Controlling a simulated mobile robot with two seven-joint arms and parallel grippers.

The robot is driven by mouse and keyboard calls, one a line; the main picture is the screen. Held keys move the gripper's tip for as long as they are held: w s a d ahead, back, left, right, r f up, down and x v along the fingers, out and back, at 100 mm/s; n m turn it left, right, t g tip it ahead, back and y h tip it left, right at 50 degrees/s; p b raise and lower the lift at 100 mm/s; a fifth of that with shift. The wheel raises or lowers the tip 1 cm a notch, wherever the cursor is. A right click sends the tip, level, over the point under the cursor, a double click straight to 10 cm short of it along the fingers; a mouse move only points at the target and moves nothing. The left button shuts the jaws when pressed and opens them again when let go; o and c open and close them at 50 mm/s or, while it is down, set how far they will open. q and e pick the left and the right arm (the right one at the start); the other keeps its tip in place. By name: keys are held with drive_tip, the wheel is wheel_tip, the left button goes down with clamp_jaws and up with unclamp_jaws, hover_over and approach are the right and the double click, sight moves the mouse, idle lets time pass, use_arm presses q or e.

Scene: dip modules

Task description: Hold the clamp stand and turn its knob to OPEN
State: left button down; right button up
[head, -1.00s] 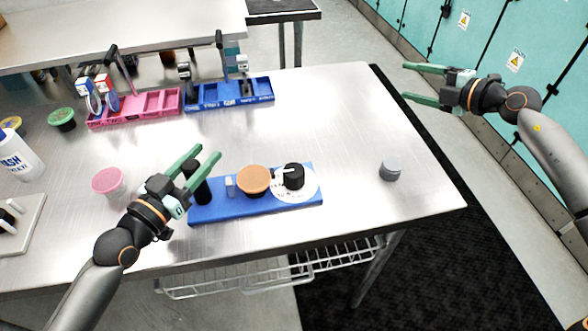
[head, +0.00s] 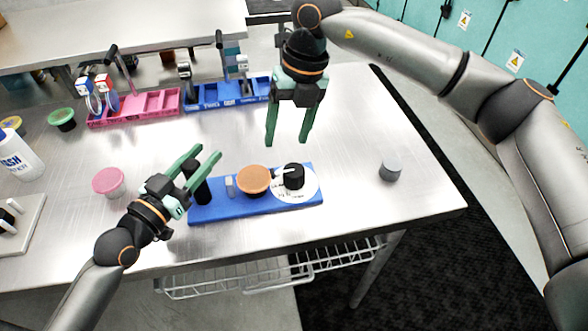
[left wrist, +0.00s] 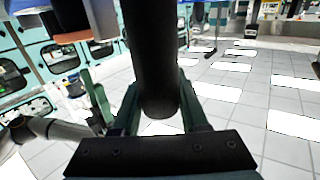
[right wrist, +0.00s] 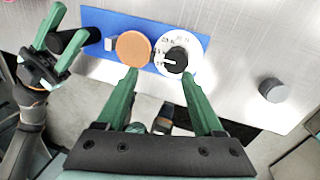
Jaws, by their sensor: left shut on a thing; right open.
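The clamp stand is a blue base (head: 225,211) with a black upright post (head: 202,190) at its left end, a small grey block and an orange round lid (head: 253,180). Its black knob (head: 294,176) with a white pointer sits on a white dial (head: 309,190) at the right end. My left gripper (head: 202,160) is shut on the black post, which fills the left wrist view (left wrist: 150,60) between the fingers. My right gripper (head: 288,143) is open and empty, above and behind the knob. In the right wrist view the knob (right wrist: 176,60) shows beyond the fingertips.
A grey round cap (head: 390,169) sits on the table to the right of the stand. A pink-lidded jar (head: 108,182) is left of my left gripper. Pink (head: 160,104) and blue (head: 210,97) trays stand behind. The table right of the stand is mostly clear.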

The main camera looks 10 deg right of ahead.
sight(294, 169)
drive_tip(key=f, duration=0.3)
drive_tip(key=f+h, duration=0.1)
drive_tip(key=f, duration=0.3)
drive_tip(key=d+f+h, duration=0.1)
drive_tip(key=f, duration=0.2)
drive_tip(key=shift+s+f+n, duration=0.3)
drive_tip(key=shift+f+n, duration=0.05)
drive_tip(key=shift+n, duration=0.05)
drive_tip(key=shift+c, duration=0.2)
drive_tip(key=c, duration=1)
drive_tip(key=shift+c, duration=0.2)
